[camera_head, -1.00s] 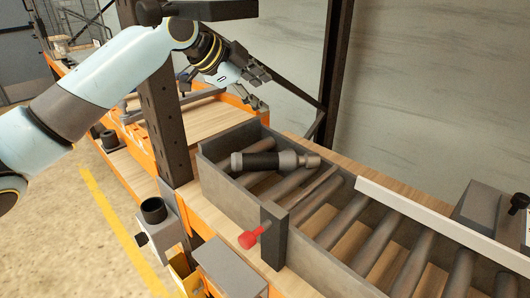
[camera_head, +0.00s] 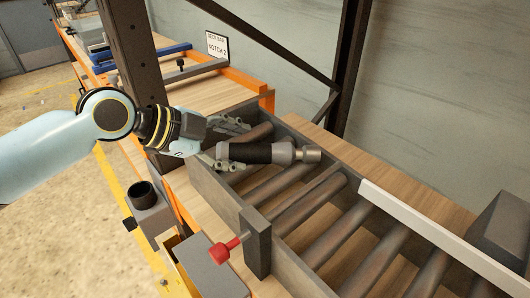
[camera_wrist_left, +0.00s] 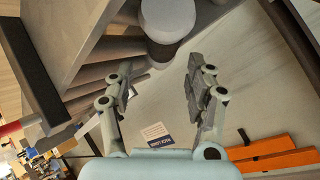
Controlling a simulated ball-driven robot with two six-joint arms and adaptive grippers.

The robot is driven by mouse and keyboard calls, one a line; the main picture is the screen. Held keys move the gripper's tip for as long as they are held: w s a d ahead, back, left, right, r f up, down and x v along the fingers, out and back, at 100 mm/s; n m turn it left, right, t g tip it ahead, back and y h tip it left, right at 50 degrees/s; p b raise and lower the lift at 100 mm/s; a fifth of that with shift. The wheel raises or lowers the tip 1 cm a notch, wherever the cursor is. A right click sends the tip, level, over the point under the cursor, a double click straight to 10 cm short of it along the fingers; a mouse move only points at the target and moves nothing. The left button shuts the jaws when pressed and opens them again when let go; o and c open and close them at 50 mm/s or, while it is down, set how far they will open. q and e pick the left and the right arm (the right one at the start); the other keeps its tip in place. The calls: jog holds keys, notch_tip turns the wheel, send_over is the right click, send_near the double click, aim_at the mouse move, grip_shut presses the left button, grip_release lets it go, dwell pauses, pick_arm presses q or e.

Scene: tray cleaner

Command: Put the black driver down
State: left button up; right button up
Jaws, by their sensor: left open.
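The black driver (camera_head: 250,153), with a black grip, grey end and silver nose, lies on the rollers at the left end of the grey roller tray (camera_head: 205,193). Its nose points right. My left gripper (camera_head: 230,143) is at the driver's left end, its fingers open. In the left wrist view the open fingers (camera_wrist_left: 160,68) point at the driver's round grey end (camera_wrist_left: 168,18), which shows just beyond the fingertips. I see no grip on it. My right gripper is in neither view.
A dark post with a red knob (camera_head: 222,252) stands at the tray's near wall. A white strip (camera_head: 440,235) runs along the far side. A grey holder with a black cup (camera_head: 142,194) is left of the tray. A dark upright (camera_head: 130,70) rises behind my left arm.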

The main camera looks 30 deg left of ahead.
aim_at(256, 150)
pick_arm(q)
jog(key=x, duration=0.3)
jog(key=shift+w, duration=0.25)
jog(key=p+x, duration=0.1)
jog(key=x, duration=0.2)
jog(key=shift+w+d+f, duration=0.15)
jog(key=shift+w+d, duration=0.1)
jog(key=shift+w, duration=0.1)
jog(key=shift+f, duration=0.1)
jog(key=shift+c, duration=0.8)
jog(key=c, duration=0.9)
grip_shut()
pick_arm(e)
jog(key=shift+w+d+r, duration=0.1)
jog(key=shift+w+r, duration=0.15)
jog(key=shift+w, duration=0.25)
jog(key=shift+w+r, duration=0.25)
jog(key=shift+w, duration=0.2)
